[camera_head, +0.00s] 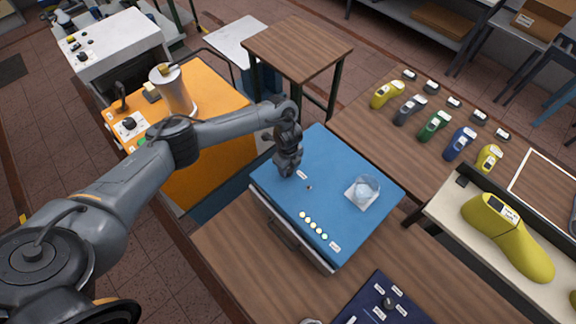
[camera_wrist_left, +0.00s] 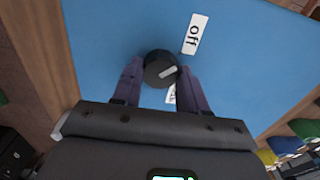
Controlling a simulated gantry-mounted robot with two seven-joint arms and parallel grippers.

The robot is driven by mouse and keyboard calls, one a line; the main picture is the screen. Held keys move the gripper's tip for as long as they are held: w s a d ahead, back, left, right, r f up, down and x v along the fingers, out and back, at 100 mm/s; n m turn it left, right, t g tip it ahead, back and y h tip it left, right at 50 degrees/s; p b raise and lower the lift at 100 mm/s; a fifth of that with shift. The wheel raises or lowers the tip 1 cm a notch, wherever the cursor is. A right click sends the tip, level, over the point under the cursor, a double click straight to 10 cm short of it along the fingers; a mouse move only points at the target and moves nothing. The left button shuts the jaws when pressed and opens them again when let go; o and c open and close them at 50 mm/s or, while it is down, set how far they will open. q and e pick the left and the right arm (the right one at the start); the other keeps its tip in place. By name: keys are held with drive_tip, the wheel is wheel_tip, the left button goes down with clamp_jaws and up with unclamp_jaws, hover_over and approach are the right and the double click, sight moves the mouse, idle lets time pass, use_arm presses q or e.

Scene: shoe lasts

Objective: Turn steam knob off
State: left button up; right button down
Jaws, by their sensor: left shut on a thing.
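A round black knob (camera_wrist_left: 158,66) with a light grey pointer mark sits on the blue top (camera_head: 330,165) of a box. My left gripper (camera_head: 287,170) reaches down to the far left part of this top and hides the knob in the head view. In the left wrist view, its two fingers (camera_wrist_left: 161,70) stand on either side of the knob and are shut on it. The pointer mark lies slantwise. A white "off" label (camera_wrist_left: 195,34) is beyond the knob to the right. A second label (camera_wrist_left: 171,94) is partly hidden between the fingers. My right gripper is not in view.
The blue top also bears a clear faceted piece (camera_head: 366,189) and a row of several small lights (camera_head: 313,225). A navy panel (camera_head: 372,300) lies in front on the wooden table. Coloured shoe lasts (camera_head: 434,125) stand right. An orange bench (camera_head: 215,95) is left.

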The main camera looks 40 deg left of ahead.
use_arm(q)
drive_tip(key=o, duration=1.1)
drive_tip(key=shift+c, duration=0.2)
drive_tip(key=shift+r, duration=0.1)
drive_tip(key=shift+r, duration=0.25)
wheel_tip(320, 180, up, 10)
drive_tip(key=p, duration=0.2)
